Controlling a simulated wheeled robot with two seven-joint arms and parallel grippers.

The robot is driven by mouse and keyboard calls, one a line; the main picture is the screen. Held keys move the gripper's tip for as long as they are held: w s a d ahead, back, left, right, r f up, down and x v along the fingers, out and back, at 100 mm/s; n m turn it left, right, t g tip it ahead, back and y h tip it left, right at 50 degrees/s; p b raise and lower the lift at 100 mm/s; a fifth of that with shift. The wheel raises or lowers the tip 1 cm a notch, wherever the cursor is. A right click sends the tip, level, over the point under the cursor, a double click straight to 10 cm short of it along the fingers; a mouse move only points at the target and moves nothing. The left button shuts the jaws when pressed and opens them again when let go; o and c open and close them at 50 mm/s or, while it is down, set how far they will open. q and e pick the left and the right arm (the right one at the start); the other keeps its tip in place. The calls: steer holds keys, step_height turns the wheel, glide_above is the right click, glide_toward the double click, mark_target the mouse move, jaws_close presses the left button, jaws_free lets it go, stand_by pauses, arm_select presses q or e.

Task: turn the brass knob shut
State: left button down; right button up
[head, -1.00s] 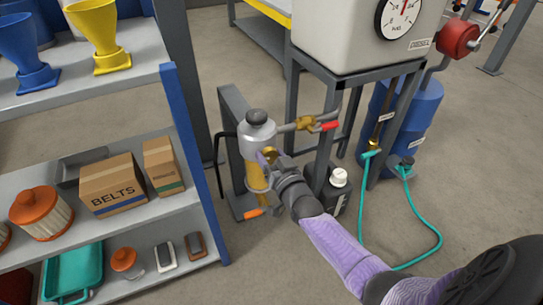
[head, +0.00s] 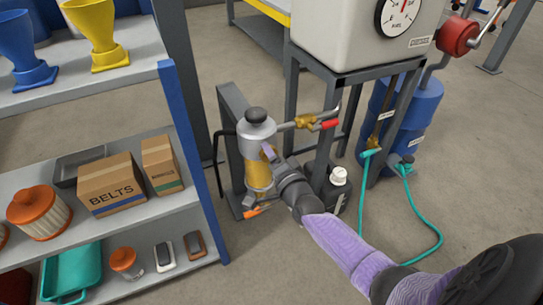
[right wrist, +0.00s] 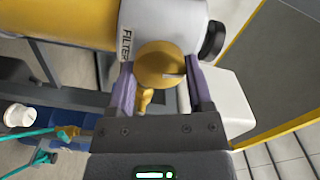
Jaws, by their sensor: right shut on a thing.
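The filter housing has a grey head (head: 258,134) with a black cap and a yellow bowl (head: 257,176) below. The brass knob (right wrist: 163,64) is on the side of the grey head in the right wrist view, with a small pale mark on its face. A "FILTER" label is beside it. My right gripper (right wrist: 163,82) is shut on the brass knob, with one purple finger on each side. In the head view my right gripper (head: 268,156) is at the front of the housing and hides the knob. My left gripper is not in view.
A pipe with a red-handled brass valve (head: 305,121) runs right from the filter head. A black bottle with a white cap (head: 338,178) stands close to my right wrist. The shelf's blue post (head: 193,160) is at left. A teal hose (head: 437,235) lies on open floor at right.

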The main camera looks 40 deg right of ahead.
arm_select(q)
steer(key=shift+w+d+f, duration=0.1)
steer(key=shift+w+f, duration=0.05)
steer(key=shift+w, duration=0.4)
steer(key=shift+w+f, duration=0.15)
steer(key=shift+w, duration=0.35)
arm_select(e)
steer(key=shift+f+m, duration=0.1)
steer(key=shift+m, duration=1.2)
steer(key=o, duration=1.3)
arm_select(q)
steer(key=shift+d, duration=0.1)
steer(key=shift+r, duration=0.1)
arm_select(e)
steer(key=shift+s, duration=0.1)
arm_select(q)
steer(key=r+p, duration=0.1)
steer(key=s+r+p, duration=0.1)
steer(key=p, duration=0.1)
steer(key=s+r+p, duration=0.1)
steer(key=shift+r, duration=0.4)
arm_select(e)
steer(key=v, duration=1)
